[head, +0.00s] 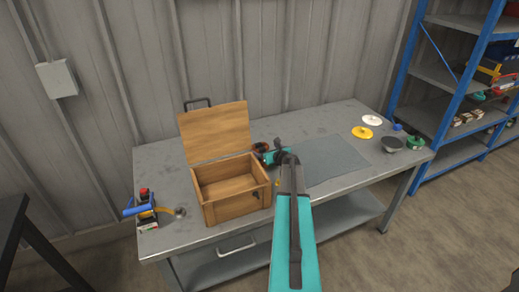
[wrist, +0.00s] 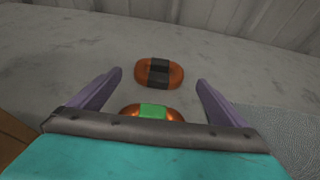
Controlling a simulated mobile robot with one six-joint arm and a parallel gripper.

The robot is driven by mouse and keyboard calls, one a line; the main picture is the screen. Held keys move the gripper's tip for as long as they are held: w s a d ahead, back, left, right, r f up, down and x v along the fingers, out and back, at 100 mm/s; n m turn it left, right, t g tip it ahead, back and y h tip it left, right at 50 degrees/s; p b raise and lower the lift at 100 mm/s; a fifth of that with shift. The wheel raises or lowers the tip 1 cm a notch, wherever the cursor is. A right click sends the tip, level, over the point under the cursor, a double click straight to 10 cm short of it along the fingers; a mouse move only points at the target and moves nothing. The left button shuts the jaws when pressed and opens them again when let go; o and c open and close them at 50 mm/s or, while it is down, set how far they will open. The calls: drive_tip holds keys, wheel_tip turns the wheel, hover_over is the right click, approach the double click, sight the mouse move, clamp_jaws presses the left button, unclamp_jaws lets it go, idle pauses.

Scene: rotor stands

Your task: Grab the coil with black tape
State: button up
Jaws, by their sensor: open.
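The copper coil with black tape (wrist: 158,75) lies on the grey table in the wrist view, ahead of and between my fingers, touching neither. A second copper coil with green tape (wrist: 152,111) lies nearer, partly hidden behind the edge of my wrist. My gripper (wrist: 158,88) is open and empty, one purple finger on each side of the view. In the head view my teal arm reaches over the table and its end is just right of the wooden box. There a small orange-brown coil (head: 261,147) shows; its tape is hard to make out.
An open, empty wooden box (head: 235,208) with a raised lid stands left of my gripper. A grey mat (head: 335,163) lies to the right. Coloured discs, including a yellow one (head: 362,132), sit at the right end. A tool stand (head: 146,208) is at the left end.

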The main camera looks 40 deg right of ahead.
sight(259, 146)
drive_tip(key=shift+w, duration=0.1)
drive_tip(key=shift+p+x, duration=0.8)
drive_tip(key=shift+x, duration=1.75)
drive_tip(key=c, duration=1.4)
